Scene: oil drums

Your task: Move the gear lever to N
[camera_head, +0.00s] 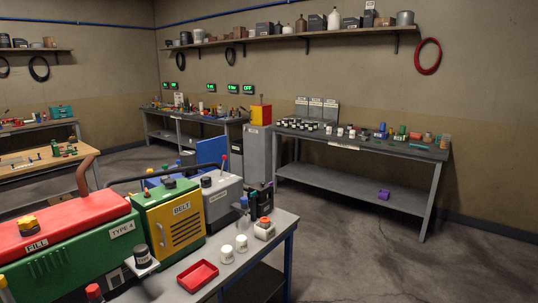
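No lever with a readable N mark shows. A thin upright stick with a red knob (224,158) rises behind the grey box on the green machine and may be the gear lever. Its foot is hidden by the grey box (221,198). A small black device (262,200) stands just right of that box, and I cannot tell what it is. My gripper is not in view.
The green machine with a red top (65,217) and a yellow BELT cover (172,222) fills the lower left. A grey bench (245,258) before it holds a red tray (198,276) and white jars.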

